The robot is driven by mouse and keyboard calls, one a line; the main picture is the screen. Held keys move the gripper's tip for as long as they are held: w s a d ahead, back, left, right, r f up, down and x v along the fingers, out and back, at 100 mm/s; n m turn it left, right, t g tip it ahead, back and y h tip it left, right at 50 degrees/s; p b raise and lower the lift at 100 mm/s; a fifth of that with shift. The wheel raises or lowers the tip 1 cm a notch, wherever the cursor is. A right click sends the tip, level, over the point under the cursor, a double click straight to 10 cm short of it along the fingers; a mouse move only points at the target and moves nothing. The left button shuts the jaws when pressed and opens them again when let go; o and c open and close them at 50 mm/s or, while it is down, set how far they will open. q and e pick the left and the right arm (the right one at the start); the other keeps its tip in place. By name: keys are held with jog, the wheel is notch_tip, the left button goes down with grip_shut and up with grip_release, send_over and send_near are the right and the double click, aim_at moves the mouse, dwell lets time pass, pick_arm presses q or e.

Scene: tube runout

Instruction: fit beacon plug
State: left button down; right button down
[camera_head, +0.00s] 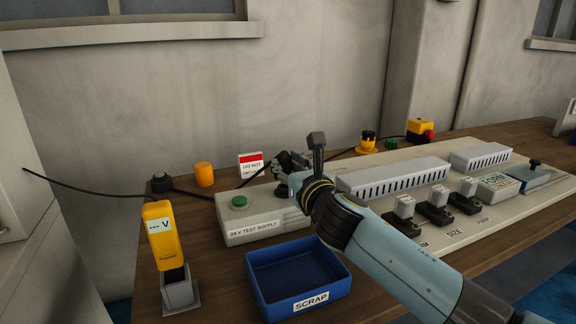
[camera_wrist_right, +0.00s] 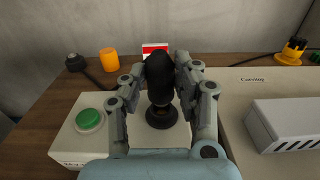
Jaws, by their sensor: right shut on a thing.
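My right gripper (camera_head: 288,163) is above the right end of the grey 24 V test supply (camera_head: 250,228). In the right wrist view its two fingers (camera_wrist_right: 168,75) are closed on a black, rounded plug (camera_wrist_right: 159,72). My left gripper is not in view.
A blue scrap tray (camera_head: 262,300) stands in front of the supply. A yellow meter (camera_head: 163,240) in its holder is at the left. A yellow cylinder (camera_head: 204,174) and a red-white sign (camera_head: 250,165) stand behind. A panel with grey ducts (camera_head: 395,178) fills the right.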

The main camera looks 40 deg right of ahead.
jog(key=shift+f+b, duration=0.8)
jog(key=shift+f, duration=0.25)
jog(key=c, duration=0.9)
grip_release()
jog(key=v, duration=1.2)
